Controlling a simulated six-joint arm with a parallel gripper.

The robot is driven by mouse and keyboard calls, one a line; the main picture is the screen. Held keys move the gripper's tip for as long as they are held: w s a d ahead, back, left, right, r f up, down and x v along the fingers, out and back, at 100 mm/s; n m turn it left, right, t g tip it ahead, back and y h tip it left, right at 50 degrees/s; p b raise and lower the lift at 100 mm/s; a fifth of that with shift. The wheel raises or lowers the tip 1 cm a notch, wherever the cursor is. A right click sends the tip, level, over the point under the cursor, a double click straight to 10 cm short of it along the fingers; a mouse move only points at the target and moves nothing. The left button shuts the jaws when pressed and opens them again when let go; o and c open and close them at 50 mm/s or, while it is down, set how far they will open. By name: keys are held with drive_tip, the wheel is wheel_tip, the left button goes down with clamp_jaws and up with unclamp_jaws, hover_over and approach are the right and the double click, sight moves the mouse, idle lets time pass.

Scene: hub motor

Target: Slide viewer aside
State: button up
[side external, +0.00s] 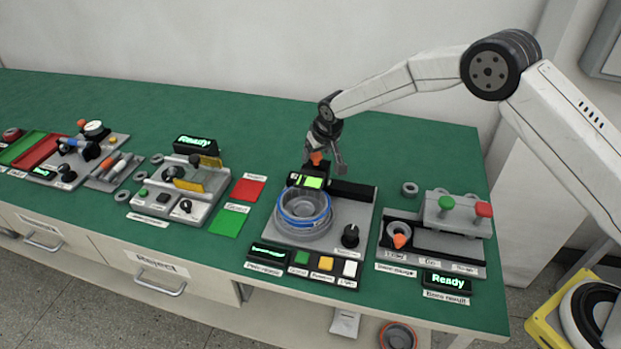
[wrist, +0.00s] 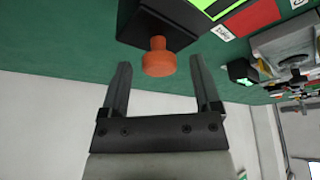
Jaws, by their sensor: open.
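The viewer (side external: 296,180) is a small black block with a lit green screen and an orange knob (side external: 316,158), at the back of the grey middle station. In the wrist view, the viewer's black body (wrist: 160,25) is at the top, and its orange knob (wrist: 158,56) points toward me. My gripper (side external: 327,167) is beside the knob, pointing down. In the wrist view, the fingers of my gripper (wrist: 159,72) are apart, with the knob showing between their tips and clear space on both sides. I see no contact.
A black rail (side external: 353,191) extends right of the viewer. In front of it are a round grey part with a blue ring (side external: 303,210) and a black dial (side external: 350,236). A right-hand station (side external: 432,240) has green and red knobs. Green table is free behind.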

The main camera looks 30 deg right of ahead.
drive_tip(key=shift+f, duration=0.1)
clamp_jaws()
idle(1.4)
